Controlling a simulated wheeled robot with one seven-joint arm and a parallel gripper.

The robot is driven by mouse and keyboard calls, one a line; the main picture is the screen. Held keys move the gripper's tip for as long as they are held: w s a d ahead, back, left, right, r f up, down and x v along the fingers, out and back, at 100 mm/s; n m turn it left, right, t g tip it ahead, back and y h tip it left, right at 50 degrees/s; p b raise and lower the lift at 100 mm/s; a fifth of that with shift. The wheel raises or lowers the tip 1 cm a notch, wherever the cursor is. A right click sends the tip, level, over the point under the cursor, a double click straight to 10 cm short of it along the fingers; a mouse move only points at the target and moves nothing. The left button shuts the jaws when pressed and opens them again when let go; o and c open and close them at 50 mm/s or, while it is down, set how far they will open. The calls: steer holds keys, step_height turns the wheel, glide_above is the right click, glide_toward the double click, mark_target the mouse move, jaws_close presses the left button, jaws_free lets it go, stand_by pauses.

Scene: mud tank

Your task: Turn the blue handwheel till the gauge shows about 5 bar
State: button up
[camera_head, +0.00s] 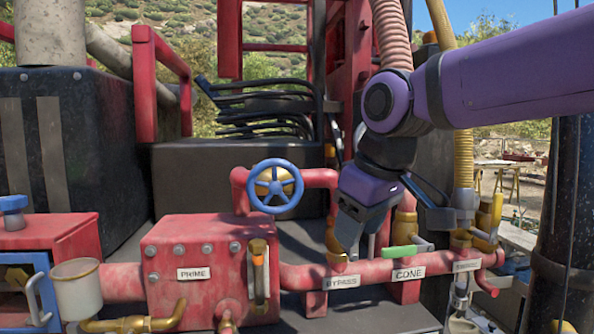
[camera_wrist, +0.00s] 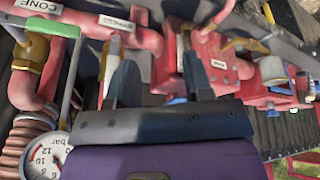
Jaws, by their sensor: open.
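The blue handwheel (camera_head: 275,187) stands upright on the red pipework, in front of a brass-coloured fitting, left of my gripper in the head view. My gripper (camera_head: 362,238) hangs above the red pipe, over the BYPASS and CONE labels, apart from the wheel. Its two fingers are spread and empty; they show in the wrist view (camera_wrist: 160,78). The white gauge (camera_wrist: 45,160) is cut off at the lower left there; 10, 12 and "bar" are visible, but I cannot read the pressure.
A green-handled lever (camera_head: 400,252) is close beside my gripper. Black hoses (camera_head: 265,105) lie behind the wheel.

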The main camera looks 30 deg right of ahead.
steer(key=w+a+r+n+g, duration=0.2)
steer(key=w+r+n, duration=0.3)
steer(key=w+r, duration=0.3)
step_height(320, 180, up, 8)
steer(key=f+n+g, duration=0.1)
steer(key=n+g, duration=0.1)
steer(key=n, duration=0.4)
glide_above(279, 182)
steer(key=shift+w+d+r, duration=0.15)
steer(key=shift+w+r, duration=0.1)
steer(key=shift+w, duration=0.2)
step_height(279, 182, down, 11)
steer(key=shift+r, duration=0.1)
jaws_close()
